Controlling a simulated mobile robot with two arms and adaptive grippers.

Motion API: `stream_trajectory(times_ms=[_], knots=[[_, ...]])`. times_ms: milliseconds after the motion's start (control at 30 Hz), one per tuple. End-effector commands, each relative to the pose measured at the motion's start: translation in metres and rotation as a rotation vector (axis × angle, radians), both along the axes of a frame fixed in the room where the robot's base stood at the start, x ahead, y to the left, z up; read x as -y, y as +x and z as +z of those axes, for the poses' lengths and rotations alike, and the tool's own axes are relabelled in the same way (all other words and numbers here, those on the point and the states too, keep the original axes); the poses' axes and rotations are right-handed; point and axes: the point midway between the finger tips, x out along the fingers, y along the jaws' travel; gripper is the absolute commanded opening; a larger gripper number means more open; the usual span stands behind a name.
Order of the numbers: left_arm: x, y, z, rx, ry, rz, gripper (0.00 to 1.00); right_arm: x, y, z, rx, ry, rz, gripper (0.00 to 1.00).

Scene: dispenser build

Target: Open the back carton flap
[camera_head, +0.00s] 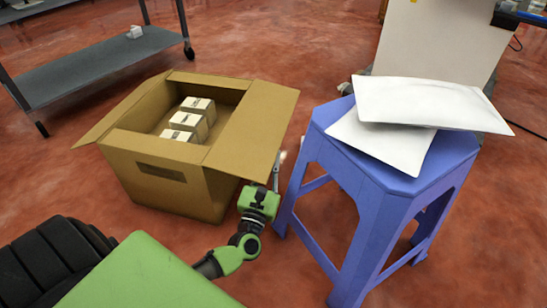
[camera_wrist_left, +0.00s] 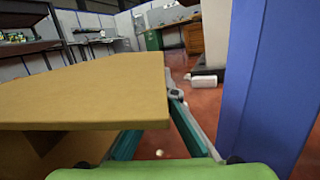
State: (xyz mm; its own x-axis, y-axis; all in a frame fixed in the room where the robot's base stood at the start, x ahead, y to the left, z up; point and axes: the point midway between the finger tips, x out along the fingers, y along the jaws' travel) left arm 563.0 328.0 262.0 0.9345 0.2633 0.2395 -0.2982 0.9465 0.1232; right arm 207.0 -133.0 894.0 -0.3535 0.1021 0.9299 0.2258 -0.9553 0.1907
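The brown carton (camera_head: 180,190) stands on the floor with its top open. A wide flap (camera_head: 257,125) spreads outward on its right side, and a narrower flap (camera_head: 103,122) spreads on its left. I cannot tell how the flap at the far edge lies. My left gripper (camera_head: 277,170) is beside the carton, at the right flap's outer edge. In the left wrist view the flap (camera_wrist_left: 85,92) covers part of one finger; the fingers (camera_wrist_left: 168,95) look drawn together, with nothing seen between them. My right gripper is in neither view.
A blue stool (camera_head: 400,185) with white pouches (camera_head: 430,103) stands close to the right of my left gripper. Small boxes (camera_head: 185,120) sit inside the carton. A grey shelf table (camera_head: 100,60) is at the back left. Red floor is free behind the carton.

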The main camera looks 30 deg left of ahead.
Motion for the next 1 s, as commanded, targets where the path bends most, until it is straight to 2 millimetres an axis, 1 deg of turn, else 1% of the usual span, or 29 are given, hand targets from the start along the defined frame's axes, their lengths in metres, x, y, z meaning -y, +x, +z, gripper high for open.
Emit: stream_trajectory(times_ms=[33,100,233,400,600,1000], knots=[[0.001,0.0,0.009,0.013,-0.038,0.002,0.0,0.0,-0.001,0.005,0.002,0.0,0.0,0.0],[0.003,0.001,0.017,0.028,-0.082,0.002,0.0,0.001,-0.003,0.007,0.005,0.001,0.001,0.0],[0.004,0.002,0.029,0.052,-0.157,0.004,0.0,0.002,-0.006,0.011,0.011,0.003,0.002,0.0],[0.005,0.002,0.04,0.072,-0.224,0.003,0.0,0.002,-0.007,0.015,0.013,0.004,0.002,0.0],[0.004,0.002,0.046,0.084,-0.262,0.004,0.0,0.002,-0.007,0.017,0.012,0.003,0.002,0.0],[0.004,0.002,0.046,0.086,-0.268,0.004,0.0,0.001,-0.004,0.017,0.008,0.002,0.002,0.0]])
